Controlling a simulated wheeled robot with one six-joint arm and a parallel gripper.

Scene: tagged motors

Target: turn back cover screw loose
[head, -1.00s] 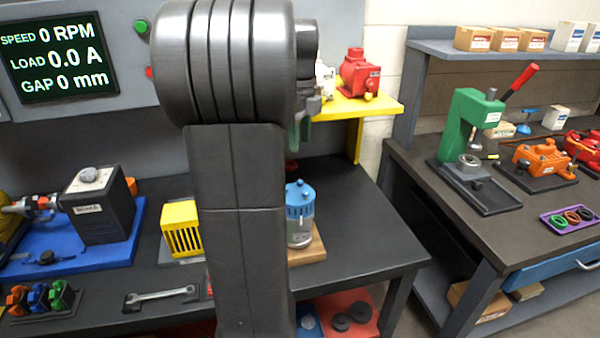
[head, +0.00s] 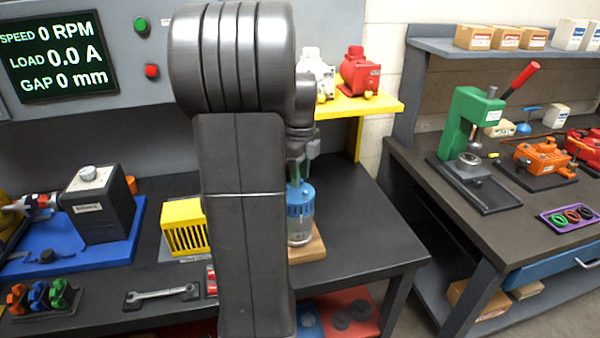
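A motor with a clear body (head: 299,231) and a blue back cover (head: 301,200) stands upright on a small wooden base (head: 314,247) on the dark bench. Its left side is hidden behind my arm. My gripper (head: 296,182) points down right at the top of the blue cover, its greenish fingers at or touching the cover's top. The back cover screw cannot be made out; the fingers and arm cover that spot. Whether the fingers are open or shut on it is not clear.
A yellow slotted block (head: 184,228) stands left of my arm, with a wrench (head: 162,293) in front. A yellow shelf (head: 375,106) holds a red motor (head: 359,75) and a white motor (head: 316,72) behind the gripper. The bench right of the blue-capped motor is clear.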

